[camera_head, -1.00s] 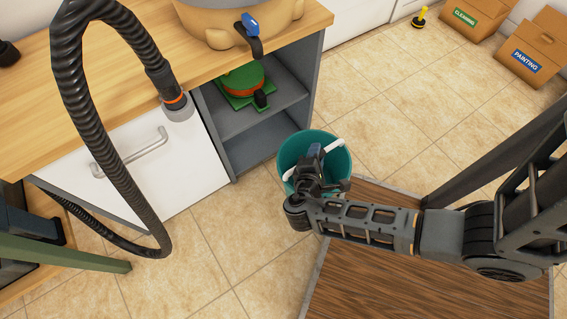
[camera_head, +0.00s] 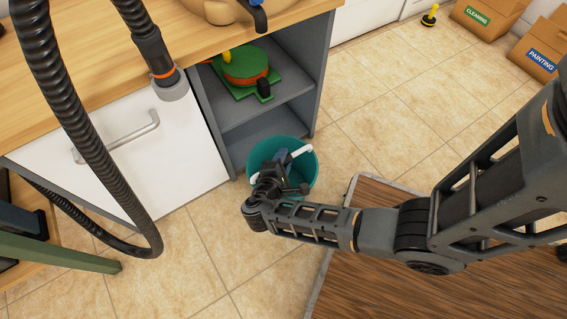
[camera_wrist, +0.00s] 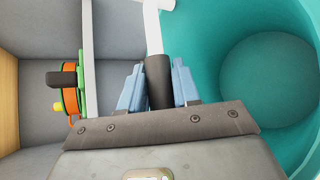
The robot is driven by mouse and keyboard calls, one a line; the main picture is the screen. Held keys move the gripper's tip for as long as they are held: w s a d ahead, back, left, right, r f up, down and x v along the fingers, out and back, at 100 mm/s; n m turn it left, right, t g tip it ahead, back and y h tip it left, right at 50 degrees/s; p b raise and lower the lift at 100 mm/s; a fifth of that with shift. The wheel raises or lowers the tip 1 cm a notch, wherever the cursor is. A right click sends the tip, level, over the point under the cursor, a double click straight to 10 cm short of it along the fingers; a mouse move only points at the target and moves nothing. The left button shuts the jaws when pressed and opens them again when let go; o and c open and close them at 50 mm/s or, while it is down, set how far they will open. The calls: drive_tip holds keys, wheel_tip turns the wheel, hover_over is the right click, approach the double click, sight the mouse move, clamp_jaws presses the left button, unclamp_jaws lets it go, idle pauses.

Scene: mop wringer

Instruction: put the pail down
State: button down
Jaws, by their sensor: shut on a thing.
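The teal pail (camera_head: 310,165) is in front of the open lower shelf of the cabinet. My gripper (camera_head: 275,172) is over it, partly hiding it. In the wrist view my gripper (camera_wrist: 158,85) is shut on the dark grip of the pail's white handle, and the pail (camera_wrist: 290,75) fills the right side, its inside looking empty. Whether its base touches the floor is hidden.
The grey shelf unit (camera_head: 265,110) holds a green and orange device (camera_head: 245,70). A black hose (camera_head: 60,100) loops at the left by a white door (camera_head: 140,165). A wood-topped platform (camera_head: 390,275) lies at the lower right. Tiled floor (camera_head: 400,115) is clear beyond the pail.

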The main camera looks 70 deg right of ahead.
drive_tip(key=shift+f, duration=0.35)
drive_tip(key=shift+f, duration=0.15)
drive_tip(key=c, duration=0.8)
unclamp_jaws()
